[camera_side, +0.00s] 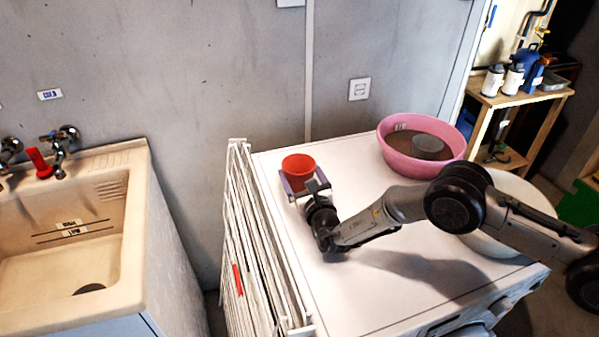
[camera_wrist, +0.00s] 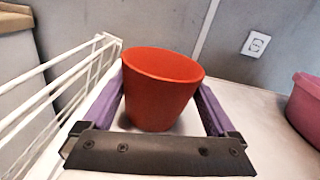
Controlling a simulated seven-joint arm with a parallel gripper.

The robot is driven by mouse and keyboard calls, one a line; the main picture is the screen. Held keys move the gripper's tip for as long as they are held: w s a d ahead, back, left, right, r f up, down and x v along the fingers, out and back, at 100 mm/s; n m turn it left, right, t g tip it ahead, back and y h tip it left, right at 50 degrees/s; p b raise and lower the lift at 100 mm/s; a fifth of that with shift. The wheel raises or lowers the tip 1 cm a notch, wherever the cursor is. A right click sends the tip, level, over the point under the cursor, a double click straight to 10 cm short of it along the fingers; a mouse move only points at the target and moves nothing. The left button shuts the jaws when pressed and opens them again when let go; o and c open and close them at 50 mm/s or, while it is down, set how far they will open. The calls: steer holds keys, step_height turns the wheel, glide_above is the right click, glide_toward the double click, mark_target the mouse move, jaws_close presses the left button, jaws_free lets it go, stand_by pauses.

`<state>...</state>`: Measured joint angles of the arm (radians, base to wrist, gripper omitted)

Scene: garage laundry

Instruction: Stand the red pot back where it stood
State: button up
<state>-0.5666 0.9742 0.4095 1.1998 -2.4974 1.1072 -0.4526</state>
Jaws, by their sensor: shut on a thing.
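The red pot (camera_side: 299,168) is upright at the far left of the white machine top (camera_side: 350,290), close to its back-left corner. My gripper (camera_side: 303,184) is shut on the pot, with a finger on either side of it. In the wrist view the red pot (camera_wrist: 160,88) sits between the purple fingers of my gripper (camera_wrist: 162,105).
A white folding rack (camera_side: 250,240) stands along the machine's left edge, close to the pot. A pink basin (camera_side: 395,155) with a grey cup (camera_side: 428,147) inside stands at the back right. A sink (camera_side: 75,235) is further left. The top between pot and basin is clear.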

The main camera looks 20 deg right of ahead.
steer(key=o, duration=1.1)
steer(key=shift+f, duration=0.1)
steer(key=shift+r, duration=0.2)
steer(key=s, duration=1.2)
